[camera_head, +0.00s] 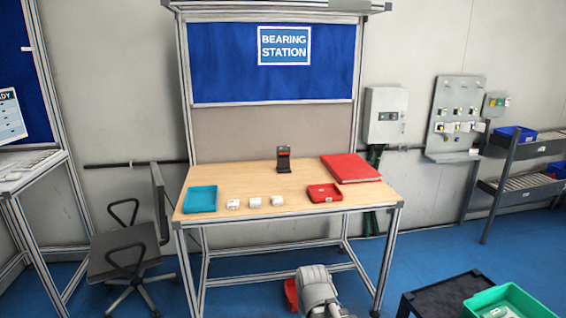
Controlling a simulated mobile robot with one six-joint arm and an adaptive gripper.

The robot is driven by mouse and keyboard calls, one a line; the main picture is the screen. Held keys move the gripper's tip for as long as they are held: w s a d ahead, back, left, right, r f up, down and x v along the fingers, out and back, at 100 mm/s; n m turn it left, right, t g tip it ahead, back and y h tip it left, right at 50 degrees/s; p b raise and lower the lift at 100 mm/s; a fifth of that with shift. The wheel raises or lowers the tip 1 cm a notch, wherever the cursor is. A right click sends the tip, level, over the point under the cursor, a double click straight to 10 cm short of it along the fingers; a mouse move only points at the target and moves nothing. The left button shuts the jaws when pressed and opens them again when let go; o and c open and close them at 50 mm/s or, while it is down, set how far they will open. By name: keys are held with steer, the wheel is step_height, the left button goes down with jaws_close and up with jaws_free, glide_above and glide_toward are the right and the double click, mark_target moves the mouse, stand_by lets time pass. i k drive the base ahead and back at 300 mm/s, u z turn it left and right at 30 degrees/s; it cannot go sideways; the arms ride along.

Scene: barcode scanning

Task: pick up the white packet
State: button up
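Three small white packets lie in a row near the front of the wooden table: a left one (233,204), a middle one (255,202) and a right one (277,200). They sit between the blue tray (201,199) and the small red tray (325,193). Part of my arm shows at the bottom centre, in front of the table. No gripper fingers can be made out, and nothing of mine touches the packets.
A black scanner-like device (283,159) stands at the back of the table (235,180). A red folder (350,168) lies at the right. An office chair (128,246) is at the left.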

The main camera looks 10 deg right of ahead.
mark_target(255, 203)
steer(key=k, duration=0.65)
steer(key=u, duration=0.4)
steer(key=i, duration=1.6)
steer(key=z, duration=0.4)
